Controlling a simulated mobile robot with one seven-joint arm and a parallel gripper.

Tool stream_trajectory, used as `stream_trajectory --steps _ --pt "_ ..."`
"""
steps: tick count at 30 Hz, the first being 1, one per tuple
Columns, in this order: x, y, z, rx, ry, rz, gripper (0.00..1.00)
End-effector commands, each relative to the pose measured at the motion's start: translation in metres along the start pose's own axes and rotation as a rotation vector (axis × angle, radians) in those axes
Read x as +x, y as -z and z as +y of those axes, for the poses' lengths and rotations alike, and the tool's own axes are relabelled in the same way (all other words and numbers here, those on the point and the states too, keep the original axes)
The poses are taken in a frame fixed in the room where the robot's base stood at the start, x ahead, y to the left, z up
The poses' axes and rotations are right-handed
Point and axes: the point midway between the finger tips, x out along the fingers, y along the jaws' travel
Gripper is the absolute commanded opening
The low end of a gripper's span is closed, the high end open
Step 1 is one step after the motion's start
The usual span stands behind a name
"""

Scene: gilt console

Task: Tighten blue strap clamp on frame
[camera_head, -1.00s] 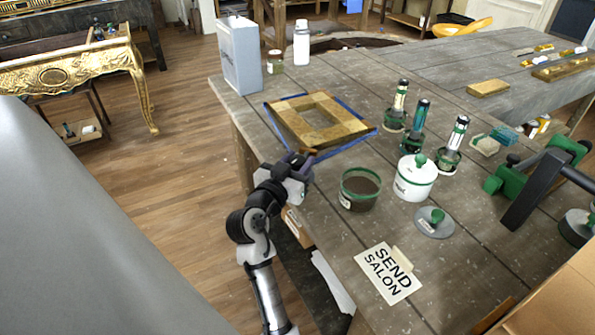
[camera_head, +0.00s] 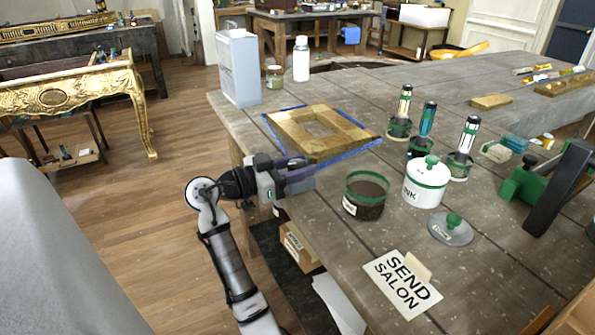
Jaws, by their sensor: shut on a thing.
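A square wooden frame (camera_head: 342,128) with an open middle lies flat on the grey workbench. The blue strap (camera_head: 351,153) runs around its outer edges and shows along the left, back and front sides. My gripper (camera_head: 306,172) is at the frame's near left corner, by the bench's left edge. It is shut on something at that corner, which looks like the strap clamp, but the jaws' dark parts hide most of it. The clamp's own shape is too small to make out.
A dark open pot with a green rim (camera_head: 366,194) stands close to the right of my gripper. A white lidded pot (camera_head: 426,181), a grey lid (camera_head: 450,229) and several green-based bottles stand farther right. A "SEND SALON" card (camera_head: 402,284) lies in front.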

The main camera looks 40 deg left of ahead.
Motion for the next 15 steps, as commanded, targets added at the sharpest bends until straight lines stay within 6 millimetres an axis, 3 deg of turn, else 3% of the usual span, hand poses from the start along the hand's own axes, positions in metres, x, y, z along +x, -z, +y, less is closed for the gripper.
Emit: stream_trajectory --steps 14,15 --pt "0.0000 -0.0006 0.0004 -0.001 -0.014 -0.002 0.14" --pt "0.0000 -0.0006 0.0003 -0.001 -0.013 -0.002 0.42"
